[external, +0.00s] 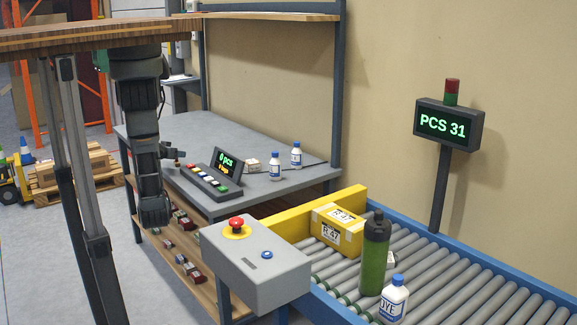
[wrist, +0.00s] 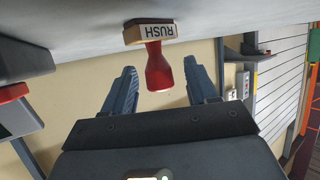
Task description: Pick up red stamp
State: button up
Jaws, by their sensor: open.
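The red stamp (wrist: 157,70) shows in the wrist view, which is upside down. It stands on the grey worktop, with a red handle and a wooden base whose white label reads RUSH. My gripper (wrist: 160,76) is open, with one finger on each side of the handle. Gaps show between the handle and both fingers, and I see no contact. In the external view my arm is beside the left part of the worktop, and the stamp is too small there to make out surely.
The grey table (external: 190,128) carries a button panel with a display (external: 228,163) and white bottles (external: 296,155). A control box with a red button (external: 236,222) stands in front. The roller conveyor (external: 480,285) holds a yellow carton (external: 335,232), a green bottle (external: 375,255) and a white bottle (external: 393,301).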

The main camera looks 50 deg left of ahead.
jog(key=shift+w+a+f, duration=0.1)
jog(key=shift+w, duration=0.1)
jog(key=shift+c, duration=0.4)
jog(key=c, duration=1)
